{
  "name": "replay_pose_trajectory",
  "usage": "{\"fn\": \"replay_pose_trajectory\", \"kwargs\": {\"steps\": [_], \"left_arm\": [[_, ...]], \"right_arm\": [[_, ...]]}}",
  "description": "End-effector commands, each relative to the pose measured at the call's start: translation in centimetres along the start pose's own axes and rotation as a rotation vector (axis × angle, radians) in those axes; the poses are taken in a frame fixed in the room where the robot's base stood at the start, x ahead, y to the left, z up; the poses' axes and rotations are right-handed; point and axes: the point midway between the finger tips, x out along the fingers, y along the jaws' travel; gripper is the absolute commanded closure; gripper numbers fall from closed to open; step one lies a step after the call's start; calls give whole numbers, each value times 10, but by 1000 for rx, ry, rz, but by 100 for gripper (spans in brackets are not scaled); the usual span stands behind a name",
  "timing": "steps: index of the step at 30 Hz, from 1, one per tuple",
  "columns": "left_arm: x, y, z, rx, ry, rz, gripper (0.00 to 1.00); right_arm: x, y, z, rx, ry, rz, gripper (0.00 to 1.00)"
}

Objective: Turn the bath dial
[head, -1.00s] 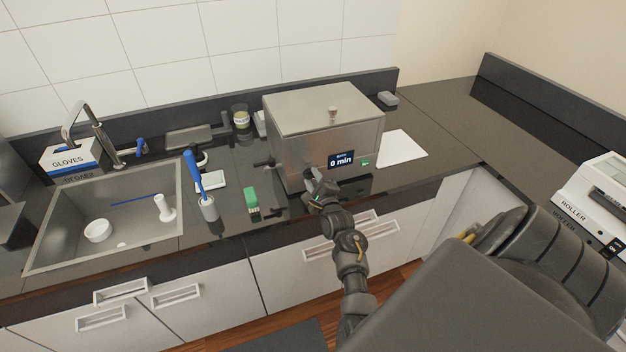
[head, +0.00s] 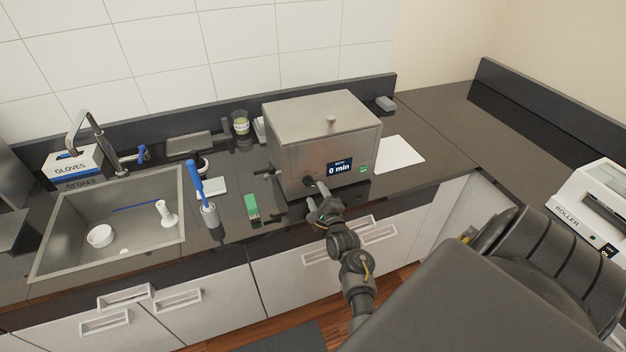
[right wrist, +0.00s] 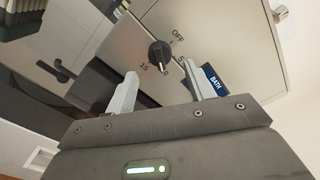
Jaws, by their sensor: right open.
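The bath (head: 300,150) is a steel box with a lidded top on the counter. Its display (head: 340,168) reads "0 min". The black bath dial (head: 308,181) is low on its front; in the right wrist view the dial (right wrist: 159,54) has "OFF" and "15" marked around it. I cannot tell for certain which mark it points at. My right gripper (head: 317,196) is open and empty in front of the dial. In the right wrist view its fingertips (right wrist: 158,72) lie apart on either side of the dial, a little short of it. My left gripper is not in view.
A green box (head: 252,206) and a blue-handled brush in a holder (head: 210,214) stand left of the bath. The sink (head: 60,232) is further left. White paper (head: 400,152) lies right of the bath. Drawer handles (head: 322,256) sit below the counter edge.

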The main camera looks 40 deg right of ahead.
Motion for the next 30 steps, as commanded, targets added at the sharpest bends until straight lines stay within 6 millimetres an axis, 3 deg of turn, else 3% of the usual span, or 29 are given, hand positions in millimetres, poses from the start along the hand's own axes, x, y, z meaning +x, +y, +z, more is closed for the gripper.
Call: {"fn": "replay_pose_trajectory", "kwargs": {"steps": [1, 7, 25, 28, 30], "left_arm": [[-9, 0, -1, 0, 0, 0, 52], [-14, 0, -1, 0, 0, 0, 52], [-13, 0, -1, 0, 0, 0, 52], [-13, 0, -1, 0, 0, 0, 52], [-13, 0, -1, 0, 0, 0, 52]], "right_arm": [[-9, -3, 1, 0, 2, 2, 46], [-26, -1, 1, 1, 0, -1, 46], [-28, 0, 0, -6, 0, 2, 46], [-31, 1, 0, -91, 0, 41, 46], [-38, 5, 3, -242, -7, 112, 46]]}}
